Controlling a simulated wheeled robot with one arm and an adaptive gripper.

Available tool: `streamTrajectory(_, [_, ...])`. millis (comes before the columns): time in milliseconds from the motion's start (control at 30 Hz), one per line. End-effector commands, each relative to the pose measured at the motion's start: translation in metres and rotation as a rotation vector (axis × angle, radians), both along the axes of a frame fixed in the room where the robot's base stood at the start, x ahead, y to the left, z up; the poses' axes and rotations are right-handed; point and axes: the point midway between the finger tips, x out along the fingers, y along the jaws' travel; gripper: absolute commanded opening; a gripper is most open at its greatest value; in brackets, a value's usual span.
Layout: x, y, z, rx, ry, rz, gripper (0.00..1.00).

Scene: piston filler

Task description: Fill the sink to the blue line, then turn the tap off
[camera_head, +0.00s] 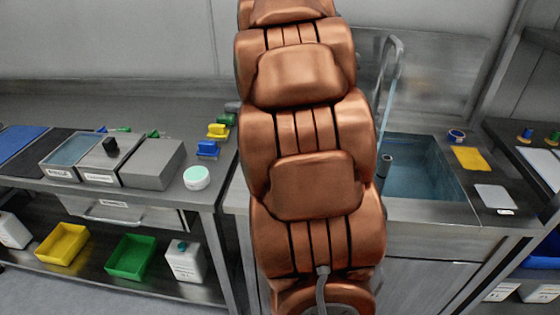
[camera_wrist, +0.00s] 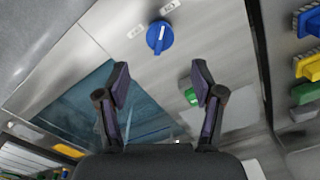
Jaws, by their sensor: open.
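The sink (camera_head: 420,143) is right of my arm in the head view, with bluish water (camera_head: 428,178) in it. A tall curved tap (camera_head: 392,45) stands behind it, and a pale blue stream appears to run down from its spout. I cannot make out the blue line. In the wrist view, a blue knob (camera_wrist: 159,36) sits on the steel surface between two small labels, beyond my fingertips. My gripper (camera_wrist: 160,84) is open and empty, apart from the knob. Part of the sink (camera_wrist: 75,108) shows at left there. My arm hides my gripper in the head view.
The left counter holds steel containers (camera_head: 152,163), a round white-green tub (camera_head: 196,178) and coloured brushes (camera_head: 208,148). A yellow cloth (camera_head: 469,158) and white pad (camera_head: 493,196) lie right of the sink. A green object (camera_wrist: 190,96) shows behind my right finger.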

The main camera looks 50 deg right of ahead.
Motion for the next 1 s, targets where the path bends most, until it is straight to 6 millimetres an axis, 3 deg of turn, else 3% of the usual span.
streamTrajectory(300, [0.000,0.000,0.028,0.000,0.001,0.001,0.67])
streamTrajectory(1000, [0.000,0.000,0.031,-0.001,0.000,0.001,0.67])
